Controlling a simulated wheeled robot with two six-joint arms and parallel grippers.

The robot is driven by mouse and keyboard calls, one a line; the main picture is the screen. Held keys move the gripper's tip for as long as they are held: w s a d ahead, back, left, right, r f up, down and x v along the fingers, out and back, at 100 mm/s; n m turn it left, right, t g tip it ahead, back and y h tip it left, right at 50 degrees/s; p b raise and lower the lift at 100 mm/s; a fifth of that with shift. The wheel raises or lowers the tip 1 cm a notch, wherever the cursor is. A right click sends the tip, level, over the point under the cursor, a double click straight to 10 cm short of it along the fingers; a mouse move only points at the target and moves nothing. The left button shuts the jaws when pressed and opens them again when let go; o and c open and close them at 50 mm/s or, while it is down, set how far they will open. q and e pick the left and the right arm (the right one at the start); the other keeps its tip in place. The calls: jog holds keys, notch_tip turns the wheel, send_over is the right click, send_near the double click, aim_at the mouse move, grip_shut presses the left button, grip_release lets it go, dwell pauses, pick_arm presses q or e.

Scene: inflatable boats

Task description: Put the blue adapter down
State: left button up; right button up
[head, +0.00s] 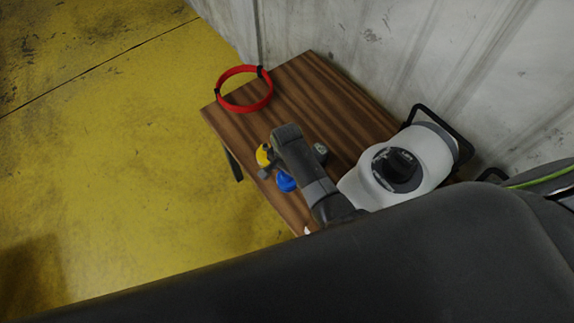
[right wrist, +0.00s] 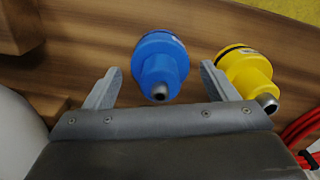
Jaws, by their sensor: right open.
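The blue adapter (head: 286,182) stands on the wooden table (head: 345,100) near its front left edge. In the right wrist view the blue adapter (right wrist: 160,66) sits between the two spread fingers, its grey tip toward the camera, with a gap on each side. My right gripper (head: 280,174) is open and low over the table; its fingers (right wrist: 160,80) hold nothing. In the head view its dark wrist hides part of the tabletop. My left gripper is not in view.
A yellow adapter (head: 263,154) stands close by, just outside one finger; it also shows in the wrist view (right wrist: 243,70). A red ring (head: 244,105) lies at the table's far end. A white device with a dark dial (head: 430,150) is at the right. A wall runs behind.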

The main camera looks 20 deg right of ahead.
notch_tip(320, 180, up, 12)
jog(key=shift+f+p, duration=0.1)
jog(key=shift+p, duration=0.5)
dwell(0.7)
